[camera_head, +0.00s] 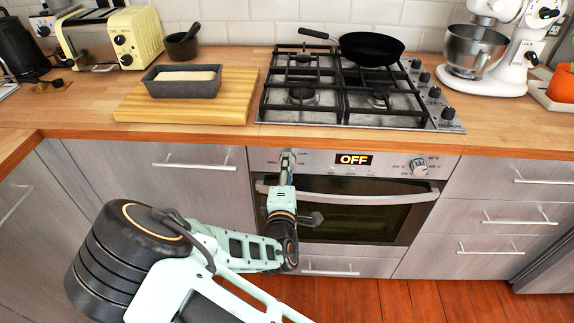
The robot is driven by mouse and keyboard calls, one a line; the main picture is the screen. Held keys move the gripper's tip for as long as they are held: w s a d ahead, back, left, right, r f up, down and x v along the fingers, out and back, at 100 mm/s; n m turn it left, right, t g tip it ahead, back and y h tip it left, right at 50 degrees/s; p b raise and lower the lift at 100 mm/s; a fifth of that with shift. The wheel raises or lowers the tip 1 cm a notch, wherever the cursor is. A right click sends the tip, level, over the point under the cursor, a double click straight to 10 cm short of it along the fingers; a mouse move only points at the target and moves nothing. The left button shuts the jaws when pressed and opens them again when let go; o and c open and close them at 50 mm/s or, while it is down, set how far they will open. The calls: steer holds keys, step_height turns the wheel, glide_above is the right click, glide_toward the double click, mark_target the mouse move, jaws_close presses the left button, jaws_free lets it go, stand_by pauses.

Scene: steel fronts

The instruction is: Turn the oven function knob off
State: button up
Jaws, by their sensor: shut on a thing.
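The oven (350,215) is built in under the counter, with a dark glass door and a steel handle. Its panel display (353,160) reads "OFF". My gripper (288,161) is at the left part of the panel, shut on the oven function knob, which it mostly hides. The knob's pointer direction cannot be seen. A second knob (419,167) sits at the right of the panel, apart from my gripper.
The oven handle (400,199) sticks out below the panel, close to my arm. The gas hob (345,95) with a black pan (371,48) is above. A loaf tin (183,84) stands on a wooden board (240,105). The floor at right is clear.

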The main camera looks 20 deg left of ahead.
steer(key=n, duration=0.5)
steer(key=shift+p, duration=0.35)
steer(key=shift+n, duration=0.4)
steer(key=o, duration=1.2)
steer(key=shift+c, duration=0.2)
steer(key=v, duration=1.2)
steer(key=shift+a+f, duration=0.1)
